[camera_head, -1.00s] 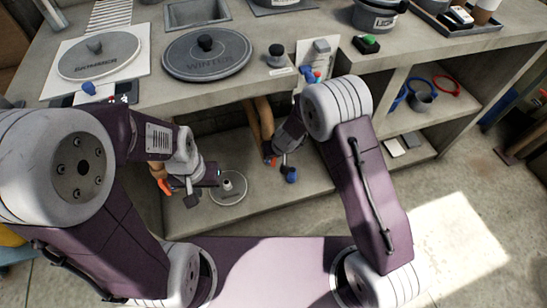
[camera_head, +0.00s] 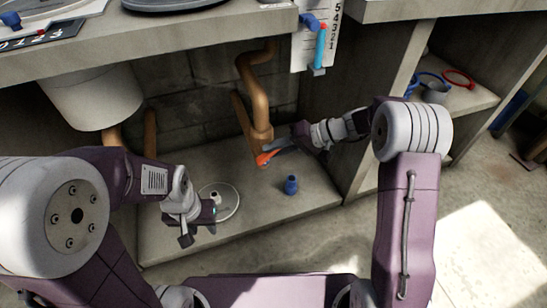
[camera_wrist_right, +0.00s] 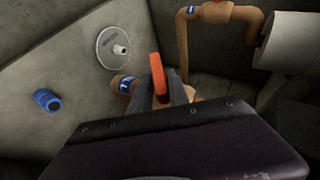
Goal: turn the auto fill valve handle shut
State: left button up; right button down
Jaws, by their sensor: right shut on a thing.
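The orange valve handle (camera_head: 264,157) is at the foot of a copper pipe (camera_head: 259,118) under the counter. In the right wrist view the handle (camera_wrist_right: 158,74) stands between the two dark fingers. My right gripper (camera_head: 276,148) is shut on the handle, reaching in from the right. The valve body beside it bears a blue label (camera_wrist_right: 126,85), whose text I cannot read. My left gripper (camera_head: 196,228) hangs empty in front of the lower shelf, away from the valve; its finger gap is unclear.
A blue fitting (camera_head: 290,185) and a round pale disc (camera_head: 220,200) are on the lower shelf. A white cylinder (camera_head: 95,98) hangs under the counter (camera_head: 180,42) at left. A concrete upright (camera_head: 372,110) stands right of the valve.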

jog(key=y+b, duration=0.1)
jog(key=f+m+y, duration=0.1)
jog(key=y, duration=0.1)
jog(key=shift+d+y+b, duration=0.15)
jog(key=shift+y+b, duration=0.15)
jog(key=shift+b, duration=0.1)
jog(key=shift+f+m+g+y+b, duration=0.15)
jog(key=shift+m+y+b, duration=0.1)
jog(key=shift+y, duration=0.5)
jog(key=shift+f+m+g+y+b, duration=0.15)
jog(key=shift+m+y+b, duration=0.1)
jog(key=shift+y, duration=0.5)
jog(key=shift+r, duration=0.1)
jog(key=c, duration=1.2)
grip_release()
jog(key=shift+c, duration=0.2)
